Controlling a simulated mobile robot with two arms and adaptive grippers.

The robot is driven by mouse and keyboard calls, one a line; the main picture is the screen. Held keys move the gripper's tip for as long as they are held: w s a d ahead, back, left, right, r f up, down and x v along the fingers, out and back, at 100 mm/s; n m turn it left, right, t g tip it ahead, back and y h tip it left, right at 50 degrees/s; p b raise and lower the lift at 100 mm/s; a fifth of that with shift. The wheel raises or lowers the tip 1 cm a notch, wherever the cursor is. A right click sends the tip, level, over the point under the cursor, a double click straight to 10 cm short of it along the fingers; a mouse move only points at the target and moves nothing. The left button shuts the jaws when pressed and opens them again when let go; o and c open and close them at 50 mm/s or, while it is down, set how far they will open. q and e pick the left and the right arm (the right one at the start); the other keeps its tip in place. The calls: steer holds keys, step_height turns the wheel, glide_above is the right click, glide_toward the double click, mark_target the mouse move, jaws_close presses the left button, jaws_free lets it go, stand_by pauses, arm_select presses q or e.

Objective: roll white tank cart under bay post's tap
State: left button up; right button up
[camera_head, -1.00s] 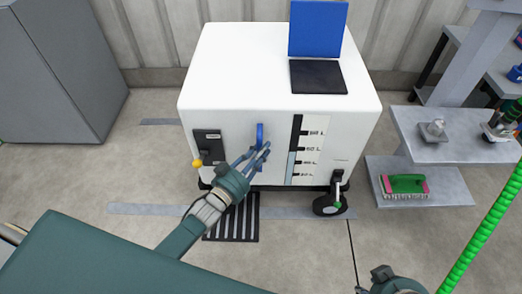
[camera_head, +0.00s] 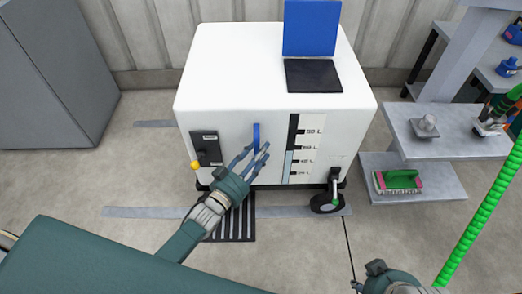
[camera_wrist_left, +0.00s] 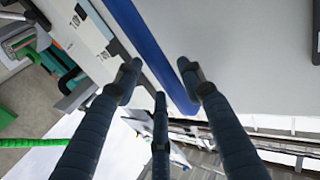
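The white tank cart (camera_head: 232,85) stands on the floor in the middle of the head view, with a level scale, a caster and a blue vertical handle (camera_head: 256,136) on its front. My left gripper (camera_head: 256,155) is at this handle. In the left wrist view the blue handle (camera_wrist_left: 148,45) runs between the spread fingers (camera_wrist_left: 160,75), which look apart from it. My right gripper (camera_head: 385,277) is at the bottom edge of the head view, and its fingers are not clear. The grey bay post (camera_head: 450,60) rises at the right; I cannot clearly make out its tap.
A blue panel and dark pad (camera_head: 314,76) are on the cart's top. A grey cabinet (camera_head: 50,75) stands at the left. Grey shelves (camera_head: 455,140) with a green-and-pink brush (camera_head: 397,181) are at the right. A green hose (camera_head: 485,225) hangs there. A floor grate (camera_head: 233,222) lies before the cart.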

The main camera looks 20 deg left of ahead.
arm_select(q)
steer(key=v, duration=1.1)
steer(key=shift+d, duration=0.15)
